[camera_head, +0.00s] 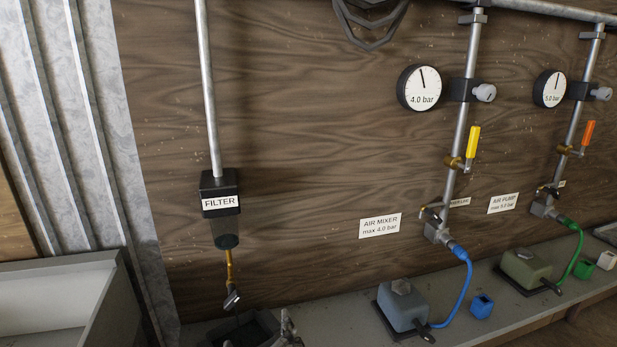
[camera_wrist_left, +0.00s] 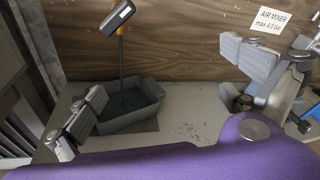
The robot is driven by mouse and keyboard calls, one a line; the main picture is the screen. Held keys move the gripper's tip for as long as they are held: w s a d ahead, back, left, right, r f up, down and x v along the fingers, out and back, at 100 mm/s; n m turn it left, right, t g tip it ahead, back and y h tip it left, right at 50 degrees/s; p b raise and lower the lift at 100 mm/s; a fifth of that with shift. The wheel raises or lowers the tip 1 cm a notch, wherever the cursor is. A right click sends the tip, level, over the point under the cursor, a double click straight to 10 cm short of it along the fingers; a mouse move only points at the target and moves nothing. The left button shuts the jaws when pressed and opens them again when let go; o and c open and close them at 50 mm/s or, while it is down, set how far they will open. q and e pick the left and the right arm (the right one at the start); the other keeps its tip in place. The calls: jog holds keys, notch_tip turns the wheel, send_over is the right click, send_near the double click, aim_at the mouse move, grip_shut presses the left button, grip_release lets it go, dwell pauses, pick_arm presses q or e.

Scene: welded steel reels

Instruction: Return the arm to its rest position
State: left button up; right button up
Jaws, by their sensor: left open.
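My left gripper (camera_head: 287,331) barely shows at the bottom edge of the head view, where only a grey tip rises in front of the bench. In the left wrist view the left gripper (camera_wrist_left: 163,72) has its two fingers spread wide apart with nothing between them. A dark grey tray (camera_wrist_left: 147,113) stands on the bench beyond and between the fingers. Most of my left arm is out of the head view. My right gripper is in neither view.
A filter (camera_head: 220,205) hangs on a pipe above the tray. A blue-grey air mixer (camera_head: 403,307) with a blue hose (camera_head: 466,290) and a green air pump (camera_head: 527,268) stand on the bench (camera_head: 345,325). Gauges and valves line the wooden wall. A grey-white bin (camera_head: 120,310) stands at left.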

pick_arm(q)
jog(key=s+f+n+g+h, duration=0.2)
jog(key=s+f+n, duration=0.2)
jog(key=f+n, duration=0.45)
jog(key=s+f+n+g+h, duration=0.1)
jog(key=s+f+n+g, duration=0.1)
jog(key=s+f+n, duration=0.6)
jog(key=s+a+f+n+g, duration=0.1)
jog(key=s+a+f+n, duration=0.3)
jog(key=s, duration=0.5)
jog(key=s+a+f+n+g+y, duration=0.1)
jog(key=s+a+f+n+g, duration=0.1)
jog(key=s+a+f+n, duration=0.3)
jog(key=shift+s+f+n+g, duration=0.3)
jog(key=shift+s+f+n, duration=1.15)
jog(key=shift+s+n, duration=0.85)
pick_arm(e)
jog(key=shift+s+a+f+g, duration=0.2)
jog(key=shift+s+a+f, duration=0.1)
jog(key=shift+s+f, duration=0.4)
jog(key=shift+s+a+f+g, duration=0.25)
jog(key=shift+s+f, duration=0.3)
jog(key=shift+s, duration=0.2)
pick_arm(q)
jog(key=shift+w+a+n, duration=0.1)
jog(key=shift+w+n, duration=0.15)
jog(key=shift+w, duration=0.05)
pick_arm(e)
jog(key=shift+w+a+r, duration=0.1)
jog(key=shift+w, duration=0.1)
